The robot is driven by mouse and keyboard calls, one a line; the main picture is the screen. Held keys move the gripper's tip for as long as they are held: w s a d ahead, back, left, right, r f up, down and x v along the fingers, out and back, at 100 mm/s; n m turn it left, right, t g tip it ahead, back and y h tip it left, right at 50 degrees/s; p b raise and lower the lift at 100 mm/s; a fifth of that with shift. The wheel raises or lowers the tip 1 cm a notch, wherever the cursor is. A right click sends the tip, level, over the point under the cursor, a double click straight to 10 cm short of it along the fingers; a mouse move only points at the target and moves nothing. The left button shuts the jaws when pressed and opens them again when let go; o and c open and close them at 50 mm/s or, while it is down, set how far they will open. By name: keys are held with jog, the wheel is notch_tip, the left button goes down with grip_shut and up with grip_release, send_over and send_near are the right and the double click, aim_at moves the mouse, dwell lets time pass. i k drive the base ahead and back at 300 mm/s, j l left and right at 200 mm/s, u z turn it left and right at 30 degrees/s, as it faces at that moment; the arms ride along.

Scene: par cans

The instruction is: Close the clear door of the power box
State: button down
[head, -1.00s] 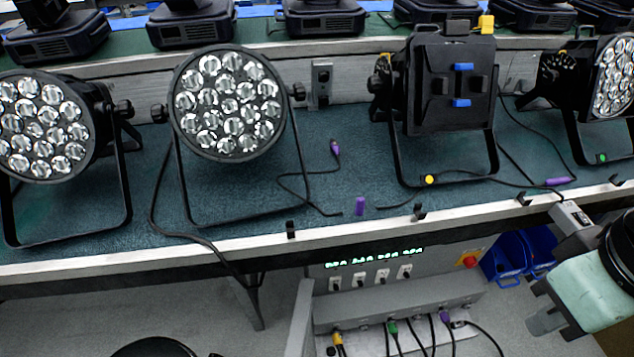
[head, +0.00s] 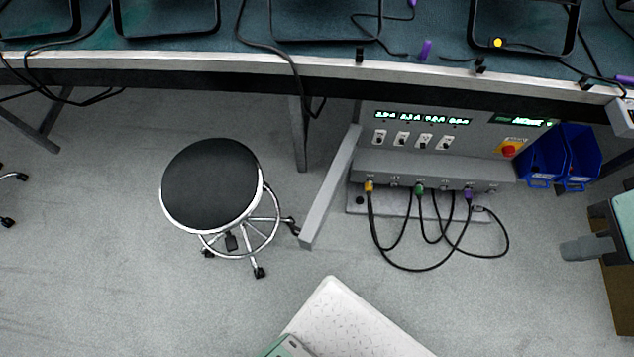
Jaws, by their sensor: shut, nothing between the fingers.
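The power box (head: 480,143) is a grey cabinet under the bench, with green lit readouts, several white switches and a red knob on yellow. A pale grey panel (head: 330,190) stands out from its left side toward me, seen nearly edge-on. It appears to be the door, swung open; I cannot tell how clear it is. Cables with yellow, green and purple plugs (head: 468,194) hang in loops from the box's lower ledge. I cannot make out my gripper in this view.
A round black stool (head: 212,183) stands left of the door. Blue bins (head: 562,158) are right of the box. A pale green-topped object (head: 625,210) is at the right edge. A white patterned surface (head: 345,320) fills the bottom middle. Grey floor shows between.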

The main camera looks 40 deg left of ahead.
aim_at(308, 236)
jog(key=k+j, duration=0.15)
jog(key=k, duration=0.25)
jog(key=k+j, duration=0.15)
jog(key=k, duration=0.2)
jog(key=k+j, duration=0.1)
jog(key=j, duration=1.05)
jog(key=k+j+u, duration=0.1)
jog(key=j, duration=0.45)
jog(key=k+l+z, duration=0.1)
jog(key=k+l, duration=0.25)
